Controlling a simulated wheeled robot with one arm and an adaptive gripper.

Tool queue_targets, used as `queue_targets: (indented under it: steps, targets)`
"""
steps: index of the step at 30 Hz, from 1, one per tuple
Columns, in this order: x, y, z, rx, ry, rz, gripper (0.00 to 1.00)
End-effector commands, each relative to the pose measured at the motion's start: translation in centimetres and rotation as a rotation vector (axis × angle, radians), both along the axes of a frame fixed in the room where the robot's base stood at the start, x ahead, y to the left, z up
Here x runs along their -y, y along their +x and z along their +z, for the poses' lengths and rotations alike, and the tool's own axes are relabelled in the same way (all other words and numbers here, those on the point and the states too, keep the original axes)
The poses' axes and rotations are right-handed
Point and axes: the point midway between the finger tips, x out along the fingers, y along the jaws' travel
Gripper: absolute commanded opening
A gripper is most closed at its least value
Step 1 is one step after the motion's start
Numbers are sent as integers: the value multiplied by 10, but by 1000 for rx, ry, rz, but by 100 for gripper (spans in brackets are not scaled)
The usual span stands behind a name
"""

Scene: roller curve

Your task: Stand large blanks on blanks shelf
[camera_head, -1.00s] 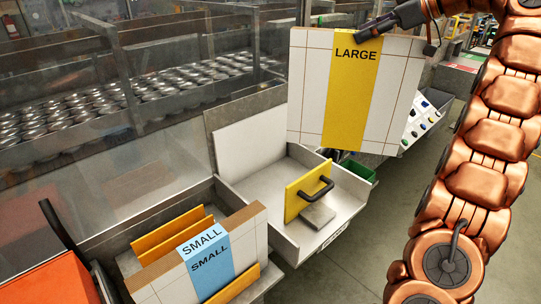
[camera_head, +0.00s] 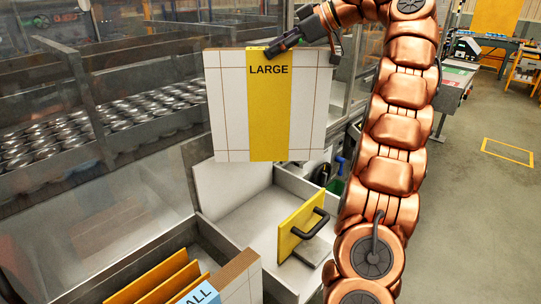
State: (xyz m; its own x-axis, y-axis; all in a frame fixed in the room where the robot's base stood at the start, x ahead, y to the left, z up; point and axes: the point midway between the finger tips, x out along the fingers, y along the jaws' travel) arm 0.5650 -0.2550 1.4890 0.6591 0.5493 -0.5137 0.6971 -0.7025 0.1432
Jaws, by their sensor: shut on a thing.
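A large white blank (camera_head: 227,112) with a yellow band marked "LARGE" hangs upright from my gripper (camera_head: 268,50), which is shut on its top edge. It is held above a light grey open tray shelf (camera_head: 240,222). The shelf holds a yellow plate with a black handle (camera_head: 300,226) and has a bare floor to its left. The blank's lower edge overlaps the shelf's white back panel (camera_head: 232,182) in the view; I cannot tell the gap between them.
A bin in front holds small blanks (camera_head: 240,278) with a blue "SMALL" band and yellow dividers (camera_head: 150,284). A clear guard and rail stand at the left, with rows of cans (camera_head: 60,140) behind. Open floor (camera_head: 480,200) lies to the right of my arm.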

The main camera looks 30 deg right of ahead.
Motion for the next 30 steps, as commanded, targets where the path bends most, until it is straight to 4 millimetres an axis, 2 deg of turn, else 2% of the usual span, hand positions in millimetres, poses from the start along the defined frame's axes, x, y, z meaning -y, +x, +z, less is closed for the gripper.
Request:
queue_targets:
  steps: [6,30]
  targets:
    - [-5,0,-22,-1,4,10,0]
    - [-1,-1,-126,0,4,5,0]
